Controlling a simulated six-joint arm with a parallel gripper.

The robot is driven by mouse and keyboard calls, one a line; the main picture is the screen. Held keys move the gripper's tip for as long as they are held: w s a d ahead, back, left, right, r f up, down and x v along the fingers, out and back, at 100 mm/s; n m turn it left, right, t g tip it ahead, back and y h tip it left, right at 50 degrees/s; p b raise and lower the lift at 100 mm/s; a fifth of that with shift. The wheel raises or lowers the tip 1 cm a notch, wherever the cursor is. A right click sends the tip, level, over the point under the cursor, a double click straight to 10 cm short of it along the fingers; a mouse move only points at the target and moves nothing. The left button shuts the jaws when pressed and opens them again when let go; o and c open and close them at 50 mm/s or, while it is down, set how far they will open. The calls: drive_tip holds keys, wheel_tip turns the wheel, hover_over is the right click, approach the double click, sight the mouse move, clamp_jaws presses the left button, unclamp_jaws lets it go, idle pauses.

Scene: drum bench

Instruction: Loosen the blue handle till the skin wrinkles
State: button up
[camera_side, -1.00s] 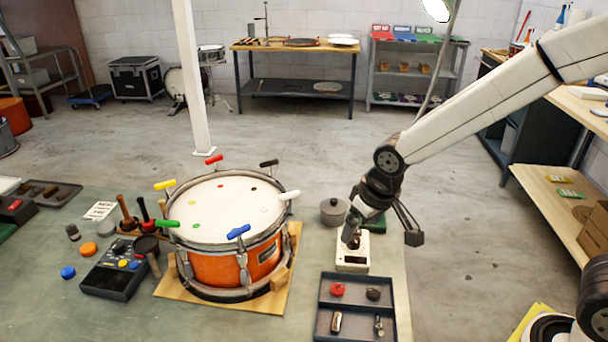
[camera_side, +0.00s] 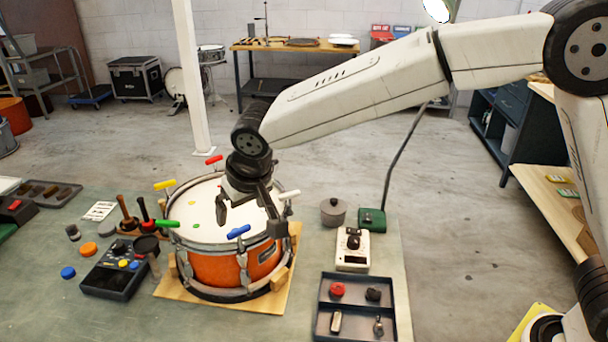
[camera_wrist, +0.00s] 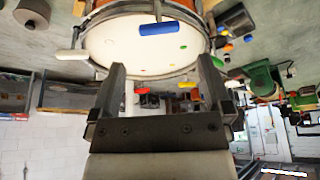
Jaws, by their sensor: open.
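The orange drum (camera_side: 215,268) stands on a wooden board, with its pale skin (camera_side: 190,212) facing up. The skin looks smooth, with small coloured dots near its edge. The blue handle (camera_side: 238,232) is on the rim at the front right; it also shows in the wrist view (camera_wrist: 170,28). Green (camera_side: 167,224), yellow (camera_side: 164,185), red (camera_side: 213,160) and white (camera_side: 290,194) handles also stand around the rim. My gripper (camera_side: 248,222) is open and empty above the right part of the skin, behind the blue handle.
A beige device with a dark knob (camera_side: 352,247), a lidded pot (camera_side: 333,211) and a divided tray (camera_side: 327,290) are right of the drum. A dark control box (camera_side: 113,275) and mallets (camera_side: 128,217) are to the left. The bench's front left is clear.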

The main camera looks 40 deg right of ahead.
sight(239, 229)
drive_tip(key=shift+f, duration=0.15)
drive_tip(key=shift+x, duration=3.75)
drive_tip(key=c, duration=1.1)
drive_tip(key=shift+n, duration=0.6)
drive_tip(key=shift+n+g+y, duration=0.4)
drive_tip(key=shift+n+y, duration=0.5)
drive_tip(key=shift+n, duration=1)
drive_tip(key=shift+n+g+y, duration=0.5)
drive_tip(key=shift+n+y, duration=0.2)
drive_tip(key=shift+n, duration=1.6)
